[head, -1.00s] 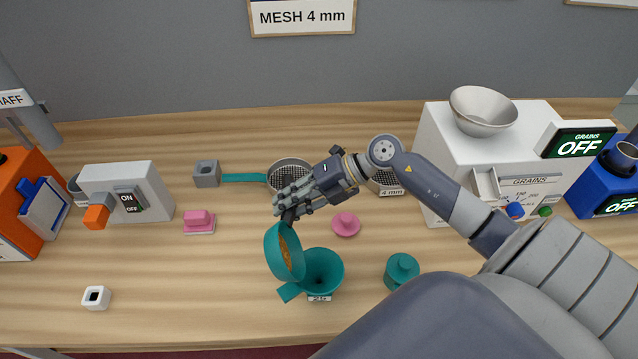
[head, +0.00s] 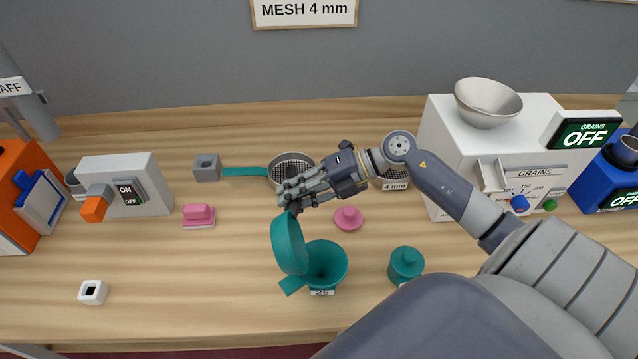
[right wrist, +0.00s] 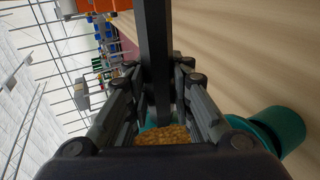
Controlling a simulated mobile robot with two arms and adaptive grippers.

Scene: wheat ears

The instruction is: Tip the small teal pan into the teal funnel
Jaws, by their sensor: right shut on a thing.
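The small teal pan (head: 287,245) is tilted steeply on its side at the upper left of the teal funnel (head: 327,262), with its lower edge by the funnel's rim. In the head view no grain shows in the pan. My right gripper (head: 290,207) is shut on the pan's dark handle, above the pan. In the right wrist view the black handle (right wrist: 154,60) runs between the fingers, and golden grain (right wrist: 165,135) shows in the pan below. I cannot tell whether any grain is in the funnel. My left gripper is out of view.
A teal lidded pot (head: 406,265) stands right of the funnel, and a pink knobbed piece (head: 348,218) behind it. A sieve with a teal handle (head: 245,172) lies further back. A white grain machine (head: 455,150) stands at right. The front left table is mostly clear.

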